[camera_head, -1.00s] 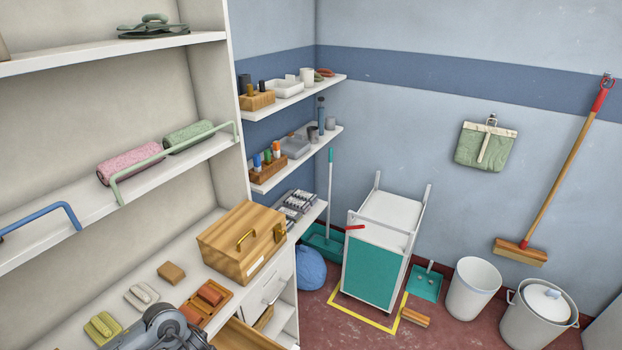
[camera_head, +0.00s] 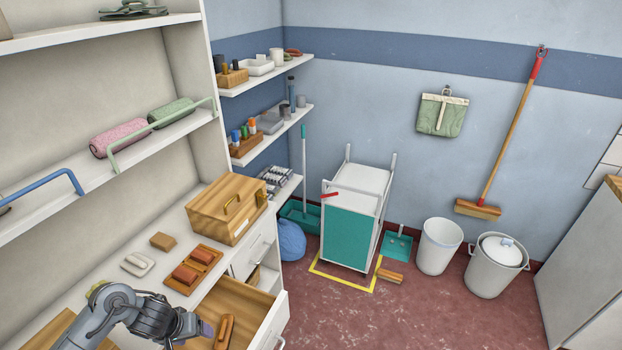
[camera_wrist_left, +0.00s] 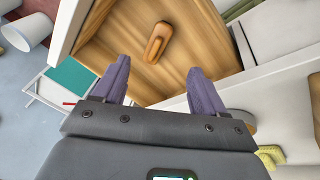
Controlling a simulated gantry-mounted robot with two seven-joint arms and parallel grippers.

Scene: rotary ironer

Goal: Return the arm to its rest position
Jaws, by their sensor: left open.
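My left arm comes in at the lower left in the head view. Its gripper (camera_head: 205,332) is over the near side of the open wooden drawer (camera_head: 268,325). In the left wrist view the two purple-grey fingers (camera_wrist_left: 162,82) are spread apart with nothing between them. An orange-brown wooden item (camera_wrist_left: 158,42) lies on the drawer's floor beyond the fingertips, apart from them. It also shows in the head view (camera_head: 225,331), just right of the gripper. My right gripper is not in view.
The counter holds a wooden box (camera_head: 228,208), a tray with reddish blocks (camera_head: 193,270), a tan block (camera_head: 163,241) and a white-topped brush (camera_head: 137,263). A shelf (camera_head: 60,190) with rolled towels runs above. A trolley (camera_head: 348,236) and bins stand right, with open floor before them.

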